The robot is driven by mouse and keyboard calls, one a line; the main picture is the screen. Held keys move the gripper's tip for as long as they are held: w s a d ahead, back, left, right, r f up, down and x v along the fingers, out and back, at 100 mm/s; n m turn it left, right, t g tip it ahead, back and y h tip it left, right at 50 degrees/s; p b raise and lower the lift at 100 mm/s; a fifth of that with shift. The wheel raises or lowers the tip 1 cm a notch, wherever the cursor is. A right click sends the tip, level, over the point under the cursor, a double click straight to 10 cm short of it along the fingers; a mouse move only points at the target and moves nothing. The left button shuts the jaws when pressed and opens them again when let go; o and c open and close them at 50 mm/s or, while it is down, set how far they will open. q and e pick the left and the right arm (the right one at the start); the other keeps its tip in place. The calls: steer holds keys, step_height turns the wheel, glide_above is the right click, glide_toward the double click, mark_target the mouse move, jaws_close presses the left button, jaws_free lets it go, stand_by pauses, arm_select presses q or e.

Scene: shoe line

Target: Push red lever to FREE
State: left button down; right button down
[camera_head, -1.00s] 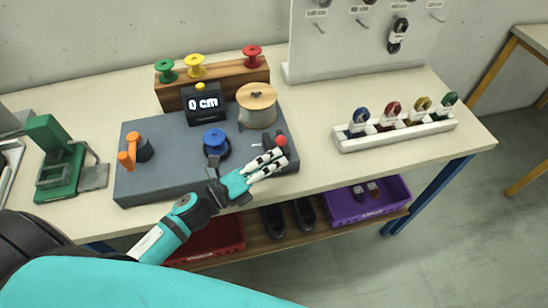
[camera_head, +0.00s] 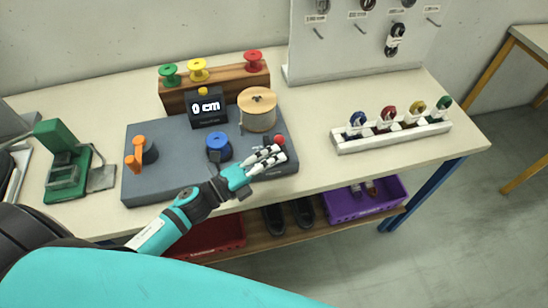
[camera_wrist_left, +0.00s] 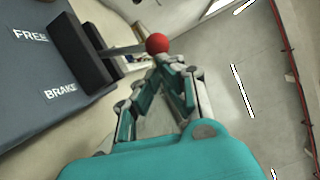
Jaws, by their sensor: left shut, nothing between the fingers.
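The red lever knob (camera_head: 280,140) is at the right end of the grey machine base (camera_head: 160,181). In the left wrist view the red ball (camera_wrist_left: 157,43) tops a metal rod from a black slotted block (camera_wrist_left: 82,52). The labels FREE (camera_wrist_left: 30,35) and BRAKE (camera_wrist_left: 61,91) are on the base beside the slot; the rod appears nearer the FREE end. My left gripper (camera_head: 282,158) is shut and empty, its fingertips (camera_wrist_left: 165,62) right at the ball; I cannot tell whether they touch. My right gripper is not in view.
The base also carries a blue knob (camera_head: 218,147), an orange crank (camera_head: 134,155), a wooden spool (camera_head: 257,108) and a display (camera_head: 207,106) reading 0 cm. A white rack (camera_head: 391,134) with coloured coils stands to the right. The table is clear between them.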

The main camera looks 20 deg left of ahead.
mark_target(276, 141)
arm_select(q)
steer(key=r+n+p, duration=0.1)
steer(key=w+a+r+n+p, duration=0.1)
steer(key=p, duration=0.1)
steer(key=shift+w+r+n+g, duration=0.1)
steer(key=shift+w+n+g, duration=0.15)
steer(key=shift+n+g, duration=0.05)
steer(key=shift+w+a+p, duration=0.2)
steer(key=shift+w+p, duration=0.05)
steer(key=shift+p, duration=0.1)
steer(key=shift+w+a+r, duration=0.2)
steer(key=shift+w+a, duration=0.3)
steer(key=shift+w, duration=0.35)
steer(key=shift+w+a+r+b, duration=0.1)
steer(key=shift+w+a+b, duration=0.15)
steer(key=shift+w+a, duration=0.35)
steer(key=shift+w+a+b, duration=0.2)
steer(key=shift+w+a, duration=0.15)
steer(key=shift+w, duration=0.4)
steer(key=shift+r, duration=0.1)
